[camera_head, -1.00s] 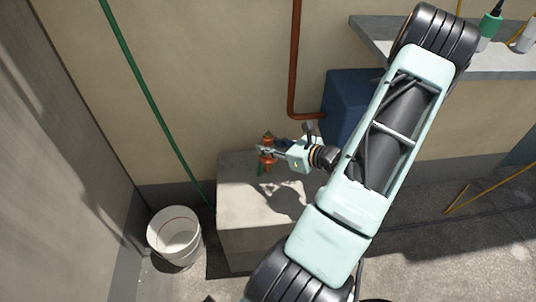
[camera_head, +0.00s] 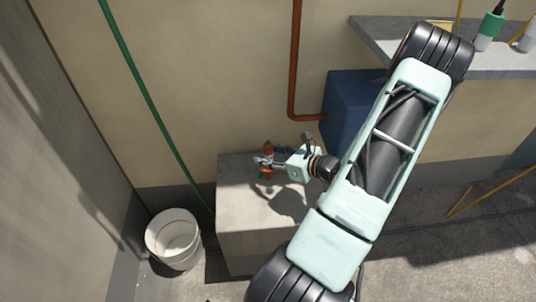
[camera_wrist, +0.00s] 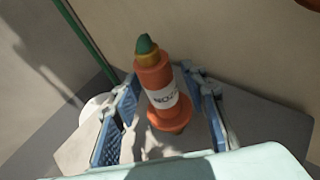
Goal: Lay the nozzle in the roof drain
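The nozzle is an orange cylinder (camera_wrist: 157,83) with a white label reading "NOZ…" and a green tip. It also shows small in the head view (camera_head: 267,148), over the back of the concrete block. My gripper (camera_wrist: 168,84) is open, with its two blue-padded fingers on either side of the nozzle. A gap shows on both sides of it. The gripper (camera_head: 264,161) reaches in from the right, close above the block. I cannot tell whether the nozzle's base touches the block. I cannot make out a roof drain in either view.
The pale concrete block (camera_head: 240,205) stands against the wall. A white bucket (camera_head: 174,238) stands on the floor to its left. A green pipe (camera_head: 150,105) and a red pipe (camera_head: 295,60) run along the wall. A blue box (camera_head: 345,105) and a grey shelf (camera_head: 470,62) lie right.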

